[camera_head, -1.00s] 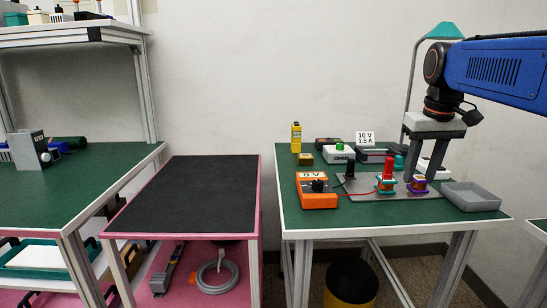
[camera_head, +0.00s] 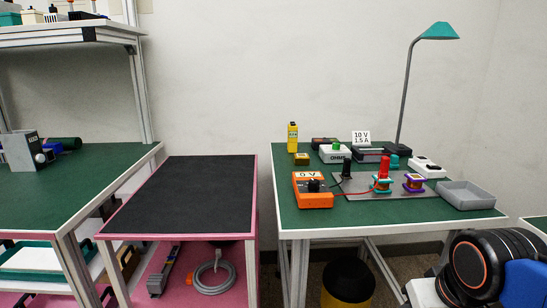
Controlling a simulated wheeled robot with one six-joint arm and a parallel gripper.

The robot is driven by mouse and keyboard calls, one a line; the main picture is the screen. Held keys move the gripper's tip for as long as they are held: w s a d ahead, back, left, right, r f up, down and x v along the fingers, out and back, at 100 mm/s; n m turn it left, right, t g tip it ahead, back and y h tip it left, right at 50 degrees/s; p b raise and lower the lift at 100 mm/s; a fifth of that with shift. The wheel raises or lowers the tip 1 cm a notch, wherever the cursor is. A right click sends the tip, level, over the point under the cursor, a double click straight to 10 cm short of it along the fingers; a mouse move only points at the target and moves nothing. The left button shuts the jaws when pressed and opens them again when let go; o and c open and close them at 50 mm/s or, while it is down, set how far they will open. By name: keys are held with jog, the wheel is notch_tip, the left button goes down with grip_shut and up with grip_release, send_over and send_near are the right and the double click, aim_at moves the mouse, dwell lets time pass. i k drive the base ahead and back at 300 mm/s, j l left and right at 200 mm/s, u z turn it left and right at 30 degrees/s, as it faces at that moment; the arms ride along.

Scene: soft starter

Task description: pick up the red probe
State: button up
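The red probe (camera_head: 384,167) stands upright at a turquoise-rimmed coil (camera_head: 382,185) on a grey plate on the right-hand green table; its exact contact is too small to tell. My arm is low at the bottom right, in front of and below the table. A pale part, probably my gripper's body (camera_head: 425,291), shows at the frame's bottom edge. Its fingers are cut off, well away from the probe.
A purple-rimmed coil (camera_head: 414,183) and a grey tray (camera_head: 466,195) stand right of the probe. Behind are a white "OHMS" box (camera_head: 335,153), a "10 V 1.5 A" sign (camera_head: 361,138) and a lamp (camera_head: 438,32). The black-topped pink table (camera_head: 185,195) is clear.

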aim_at(385, 162)
jog(key=k, duration=0.45)
jog(key=z, duration=0.35)
jog(key=k+z, duration=0.15)
jog(key=z, duration=0.25)
jog(key=l+z, duration=0.1)
jog(key=z, duration=0.25)
jog(key=i+j+z, duration=0.1)
jog(key=j+z, duration=0.4)
jog(key=j, duration=0.6)
